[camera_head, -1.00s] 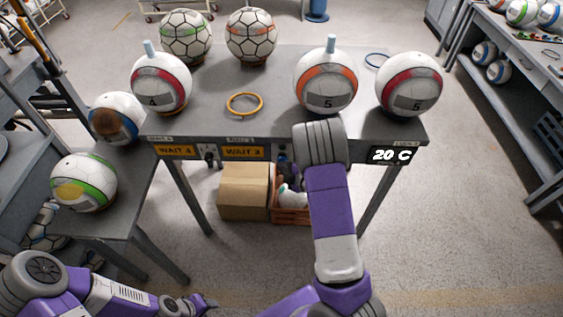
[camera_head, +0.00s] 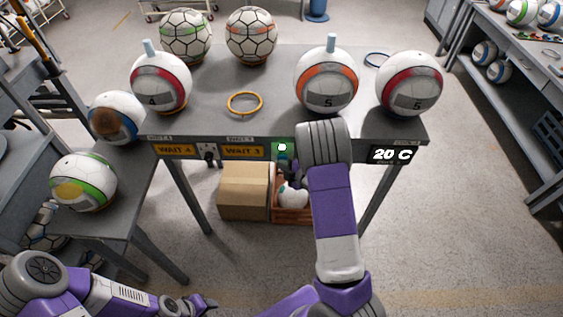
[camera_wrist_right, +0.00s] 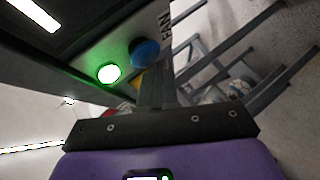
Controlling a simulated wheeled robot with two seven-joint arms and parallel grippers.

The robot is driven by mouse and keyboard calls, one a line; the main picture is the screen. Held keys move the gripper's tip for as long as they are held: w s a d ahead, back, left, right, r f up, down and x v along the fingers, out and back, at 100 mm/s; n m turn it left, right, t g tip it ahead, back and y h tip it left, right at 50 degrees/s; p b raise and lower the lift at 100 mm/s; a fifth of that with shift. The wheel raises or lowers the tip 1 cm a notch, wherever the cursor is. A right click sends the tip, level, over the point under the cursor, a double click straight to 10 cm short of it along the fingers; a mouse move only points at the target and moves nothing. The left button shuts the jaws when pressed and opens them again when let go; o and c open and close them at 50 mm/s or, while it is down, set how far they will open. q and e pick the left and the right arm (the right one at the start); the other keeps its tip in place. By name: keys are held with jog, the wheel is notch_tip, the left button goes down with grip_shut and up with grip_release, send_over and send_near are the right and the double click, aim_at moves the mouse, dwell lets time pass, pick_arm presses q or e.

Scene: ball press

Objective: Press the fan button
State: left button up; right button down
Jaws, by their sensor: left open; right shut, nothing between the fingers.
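The blue fan button (camera_wrist_right: 145,52) shows in the right wrist view beside the upside-tilted word FAN on the table's front panel. A lit green lamp (camera_wrist_right: 108,73) sits beside it; in the head view the lamp (camera_head: 282,147) glows on the table's front edge. My right gripper (camera_wrist_right: 155,88) is shut and empty, its tips close to the button; I cannot tell whether they touch it. In the head view my right gripper (camera_head: 290,170) is partly hidden by its own wrist. My left gripper (camera_head: 200,304) is open and empty at the bottom left, well away from the table.
Several balls stand on the grey table (camera_head: 215,115), with a yellow ring (camera_head: 244,104) lying between them. Panels reading WAIT 4 (camera_head: 174,151) and WAIT 3 (camera_head: 243,152) and a 20 C display (camera_head: 394,154) line its front. A cardboard box (camera_head: 243,191) is underneath.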

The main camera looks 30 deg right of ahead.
jog(key=shift+s, duration=0.15)
jog(key=shift+s+a, duration=0.2)
dwell(0.3)
jog(key=s+a+b, duration=0.1)
jog(key=s+a, duration=0.2)
jog(key=s, duration=0.2)
dwell(0.5)
jog(key=shift+a, duration=0.1)
